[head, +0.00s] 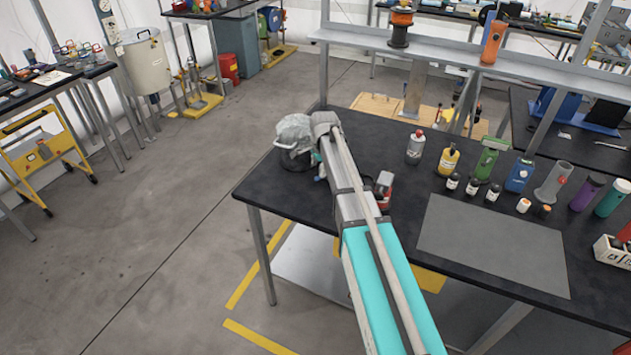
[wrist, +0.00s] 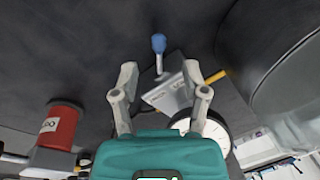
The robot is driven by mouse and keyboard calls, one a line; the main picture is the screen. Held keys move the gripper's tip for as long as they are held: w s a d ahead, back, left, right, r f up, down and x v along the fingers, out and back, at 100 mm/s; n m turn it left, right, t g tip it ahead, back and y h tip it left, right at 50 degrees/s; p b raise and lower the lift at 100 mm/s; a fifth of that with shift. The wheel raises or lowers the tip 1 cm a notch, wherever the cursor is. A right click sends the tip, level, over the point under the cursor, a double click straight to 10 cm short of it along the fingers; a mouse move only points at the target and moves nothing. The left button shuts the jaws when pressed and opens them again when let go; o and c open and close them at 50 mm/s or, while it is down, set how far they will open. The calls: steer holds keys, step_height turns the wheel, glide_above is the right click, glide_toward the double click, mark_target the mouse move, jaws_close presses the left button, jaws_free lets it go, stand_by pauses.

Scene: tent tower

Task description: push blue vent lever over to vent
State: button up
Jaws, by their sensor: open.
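The blue vent lever (wrist: 158,44) shows in the wrist view, its round blue knob on a thin pale stem. It stands just beyond my gripper (wrist: 160,74), centred between the two grey fingers. The fingers are spread with nothing held between them. I cannot tell whether a fingertip touches the lever. A pale plate with markings (wrist: 163,95) and a round white dial (wrist: 213,133), partly hidden by the right finger, lie near the lever's base. In the head view my arm hides most of the gripper and the lever.
A large clear vessel (wrist: 292,85) stands close on the right in the wrist view; it seems to be the clear dome (head: 293,130) in the head view. A red cylinder (wrist: 61,127) is at lower left. Several bottles stand on the black table (head: 405,215).

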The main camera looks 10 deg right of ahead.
steer(key=shift+w+a+f+b, duration=0.1)
steer(key=shift+w+f+b, duration=0.1)
steer(key=shift+f+b, duration=0.9)
steer(key=shift+w+a+f+b, duration=0.1)
steer(key=shift+w+f+b, duration=0.05)
steer(key=shift+f+b, duration=0.95)
steer(key=shift+f, duration=0.1)
